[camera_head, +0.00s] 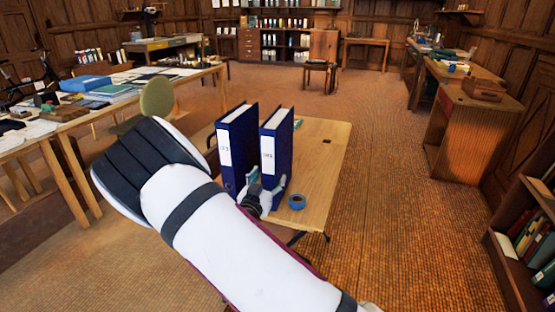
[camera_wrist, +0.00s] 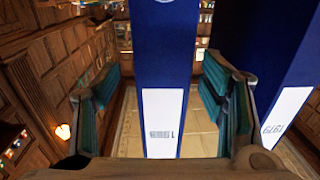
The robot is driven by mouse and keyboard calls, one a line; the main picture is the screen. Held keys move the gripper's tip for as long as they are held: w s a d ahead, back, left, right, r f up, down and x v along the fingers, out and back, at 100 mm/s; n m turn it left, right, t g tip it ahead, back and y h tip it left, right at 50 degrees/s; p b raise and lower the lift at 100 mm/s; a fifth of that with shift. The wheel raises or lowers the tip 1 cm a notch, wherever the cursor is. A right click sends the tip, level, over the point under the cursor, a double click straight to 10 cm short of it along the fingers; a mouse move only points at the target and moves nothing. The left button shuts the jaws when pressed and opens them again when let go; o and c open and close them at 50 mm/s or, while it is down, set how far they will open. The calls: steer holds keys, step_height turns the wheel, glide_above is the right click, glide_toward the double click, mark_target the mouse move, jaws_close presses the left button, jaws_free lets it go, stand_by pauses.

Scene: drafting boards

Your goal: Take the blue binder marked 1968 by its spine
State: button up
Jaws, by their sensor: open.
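Two blue binders stand upright side by side on a small wooden table. The right one in the head view (camera_head: 268,154) has a white spine label; in the wrist view this binder (camera_wrist: 163,45) fills the middle, its upside-down label appearing to read 1968. The other binder (camera_head: 225,150) is to its left in the head view and at the right edge in the wrist view (camera_wrist: 264,60), its label appearing to read 1979. My gripper (camera_head: 264,184) is open at the lower spine of the 1968 binder. Its teal fingers (camera_wrist: 163,95) flank the spine, with gaps visible on both sides.
The small table (camera_head: 326,150) has bare wood to the right of the binders. A blue tape roll (camera_head: 297,202) lies close to my gripper's right. A long cluttered table (camera_head: 130,88) stands at left. Carpet (camera_head: 385,200) is clear at right, before a low bookshelf (camera_head: 510,275).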

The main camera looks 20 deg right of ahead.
steer(key=x, duration=0.4)
steer(key=shift+w, duration=0.25)
steer(key=shift+c, duration=0.2)
jaws_close()
